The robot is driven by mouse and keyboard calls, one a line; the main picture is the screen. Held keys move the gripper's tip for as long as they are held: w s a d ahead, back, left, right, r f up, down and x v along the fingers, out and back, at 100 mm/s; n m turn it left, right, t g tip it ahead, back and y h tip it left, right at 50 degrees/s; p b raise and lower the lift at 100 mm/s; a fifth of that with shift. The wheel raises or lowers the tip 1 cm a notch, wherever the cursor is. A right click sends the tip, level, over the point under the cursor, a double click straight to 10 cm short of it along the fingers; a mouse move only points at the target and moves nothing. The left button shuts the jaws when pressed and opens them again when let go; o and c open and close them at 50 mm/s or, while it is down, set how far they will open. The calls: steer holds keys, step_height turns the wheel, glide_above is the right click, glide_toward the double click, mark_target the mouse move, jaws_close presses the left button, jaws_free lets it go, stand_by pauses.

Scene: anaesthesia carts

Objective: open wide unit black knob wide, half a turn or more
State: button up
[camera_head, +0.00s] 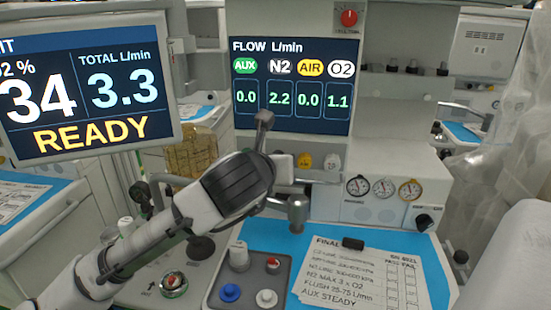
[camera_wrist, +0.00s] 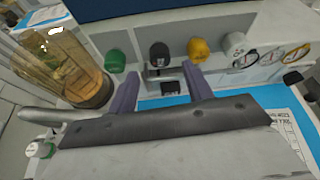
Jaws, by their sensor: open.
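In the wrist view, the black knob (camera_wrist: 159,54) sits on the pale panel, between a green knob (camera_wrist: 115,61) and a yellow knob (camera_wrist: 198,49). My gripper (camera_wrist: 159,70) is open, its two purple-grey fingers spread left and right below the black knob. No contact shows, and the remaining distance is hard to judge. In the head view my arm hides the black and green knobs; the yellow knob (camera_head: 304,161) and white knob (camera_head: 332,162) show. The flow display (camera_head: 291,85) above reads N2 2.2, O2 1.1, AUX 0.0 and AIR 0.0.
A glass canister (camera_wrist: 62,65) of tan granules stands left of the fingers. Round gauges (camera_head: 384,188) are on the right. A blue work surface (camera_head: 270,235) with a paper checklist (camera_head: 365,278) lies below. A READY monitor (camera_head: 85,85) stands at left.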

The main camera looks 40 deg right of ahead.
steer(key=x, duration=0.5)
steer(key=c, duration=1)
steer(key=shift+w+a+f+n+g+h+b, duration=0.1)
steer(key=shift+n+g+h+b, duration=0.3)
steer(key=shift+n, duration=0.6)
steer(key=shift+w+f+n+g+h+b, duration=0.1)
steer(key=shift+n+g+h, duration=0.45)
steer(key=shift+n, duration=0.45)
steer(key=shift+r+h, duration=0.1)
steer(key=shift+h, duration=0.15)
